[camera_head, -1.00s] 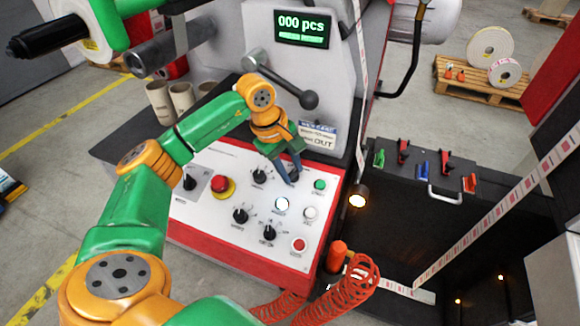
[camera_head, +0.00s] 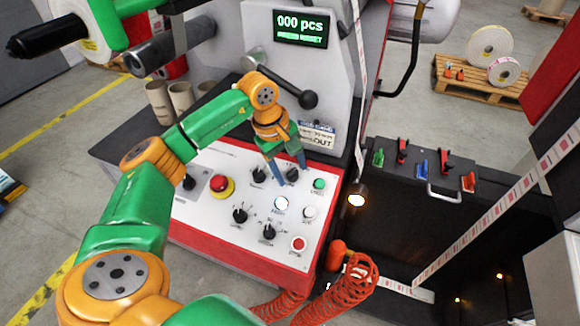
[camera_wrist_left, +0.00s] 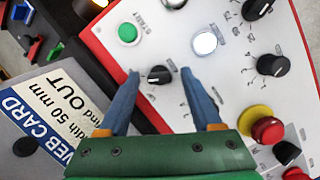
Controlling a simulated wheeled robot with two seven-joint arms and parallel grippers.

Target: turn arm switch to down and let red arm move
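My left gripper (camera_head: 292,177) has blue fingers and is over the far part of the white control panel (camera_head: 215,228). In the left wrist view its fingers (camera_wrist_left: 164,72) are spread, with a black rotary switch (camera_wrist_left: 158,75) between and beyond them. No finger visibly grips that switch. It is hard to make out in the head view, and its label is unreadable, so I cannot tell if it is the arm switch. Other black switches (camera_head: 240,215) sit nearer on the panel. I cannot clearly identify the red arm. My right gripper is out of view.
A red stop button (camera_head: 222,187), a lit white button (camera_head: 281,204) and a green button (camera_head: 319,184) are on the panel. A ball-ended lever (camera_head: 308,99) stands behind my gripper. The display (camera_head: 301,28) reads 000 pcs, press reset. A coiled red hose (camera_head: 350,285) hangs at the front.

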